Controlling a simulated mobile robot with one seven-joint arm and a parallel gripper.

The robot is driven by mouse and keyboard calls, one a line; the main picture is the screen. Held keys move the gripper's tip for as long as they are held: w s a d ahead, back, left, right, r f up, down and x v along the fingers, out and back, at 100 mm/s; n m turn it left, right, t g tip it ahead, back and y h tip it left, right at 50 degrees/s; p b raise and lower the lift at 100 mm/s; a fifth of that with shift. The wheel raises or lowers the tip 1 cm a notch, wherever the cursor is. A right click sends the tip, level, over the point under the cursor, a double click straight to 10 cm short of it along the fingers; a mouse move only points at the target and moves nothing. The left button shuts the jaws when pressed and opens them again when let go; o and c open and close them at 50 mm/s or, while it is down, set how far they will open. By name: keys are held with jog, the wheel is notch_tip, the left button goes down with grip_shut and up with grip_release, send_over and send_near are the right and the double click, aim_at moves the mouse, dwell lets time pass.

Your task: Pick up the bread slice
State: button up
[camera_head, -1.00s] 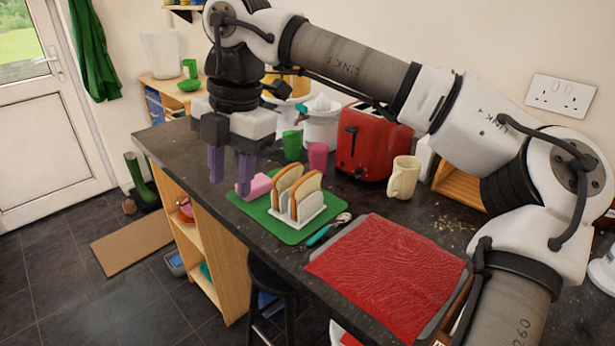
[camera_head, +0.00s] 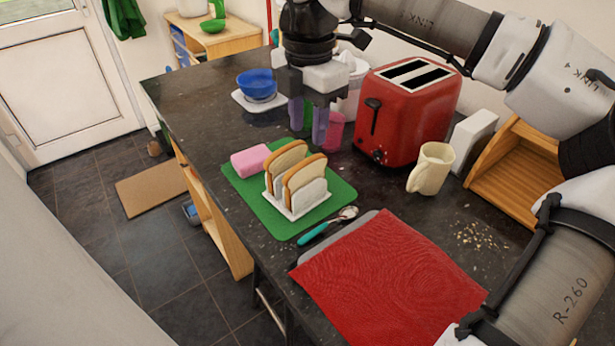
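Two bread slices stand upright in a white toast rack (camera_head: 312,200) on a green mat (camera_head: 262,222). The rear bread slice (camera_head: 286,160) leans beside the front bread slice (camera_head: 304,176). My gripper (camera_head: 308,124) points down behind the rack, in front of the green and pink cups. Its two purple fingers are apart, with nothing seen between them. It is clear of the bread.
A red toaster (camera_head: 408,108) and a cream mug (camera_head: 431,168) stand to the right. A pink block (camera_head: 250,160) lies on the mat's left part. A teal-handled spoon (camera_head: 326,227) and a red cloth (camera_head: 393,275) lie in front. A blue bowl (camera_head: 257,84) stands behind.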

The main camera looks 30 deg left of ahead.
aim_at(306, 162)
jog(key=f, duration=0.3)
jog(key=f+p, duration=0.1)
jog(key=f, duration=0.2)
jog(key=f+p, duration=0.1)
jog(key=f, duration=0.2)
jog(key=shift+a, duration=0.25)
jog(key=shift+c, duration=0.3)
jog(key=shift+r, duration=0.1)
grip_shut()
